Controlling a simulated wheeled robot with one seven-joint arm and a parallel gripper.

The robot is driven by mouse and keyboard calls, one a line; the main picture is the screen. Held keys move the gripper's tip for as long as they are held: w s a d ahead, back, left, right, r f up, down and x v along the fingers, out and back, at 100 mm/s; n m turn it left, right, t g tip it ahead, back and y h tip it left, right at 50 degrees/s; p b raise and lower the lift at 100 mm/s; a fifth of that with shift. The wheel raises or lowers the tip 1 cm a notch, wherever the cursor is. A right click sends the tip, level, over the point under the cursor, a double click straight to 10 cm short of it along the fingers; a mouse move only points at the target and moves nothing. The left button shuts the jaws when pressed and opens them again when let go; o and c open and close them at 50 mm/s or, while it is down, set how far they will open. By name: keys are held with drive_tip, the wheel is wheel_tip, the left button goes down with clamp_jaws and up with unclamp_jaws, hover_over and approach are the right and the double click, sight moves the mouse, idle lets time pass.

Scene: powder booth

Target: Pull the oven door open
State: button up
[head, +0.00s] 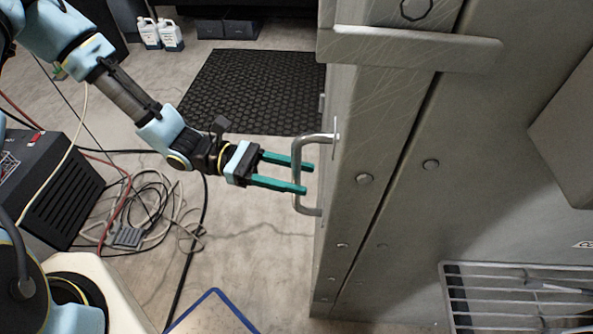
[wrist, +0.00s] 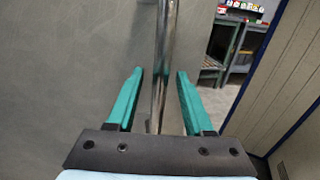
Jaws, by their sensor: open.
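The oven door (head: 352,215) is a scratched grey metal panel, seen at a steep angle right of centre in the head view; it appears closed. Its handle (head: 297,185) is a steel bar standing out from the left face. My gripper (head: 308,179) has two teal fingers, reaching in from the left at the handle's height. In the wrist view the handle bar (wrist: 160,65) runs upright between the fingers of my gripper (wrist: 160,73), with a gap on each side. The gripper is open, around the bar but not clamped on it.
A black rubber mat (head: 250,88) lies on the floor behind. A dark box (head: 45,185) and tangled cables (head: 150,215) are at left. A blue-edged board (head: 215,315) is at the bottom. A wire rack (head: 520,290) is at lower right.

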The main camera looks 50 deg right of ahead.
drive_tip(key=shift+s+d, duration=0.1)
drive_tip(key=shift+s, duration=0.05)
clamp_jaws()
idle(0.4)
idle(1.0)
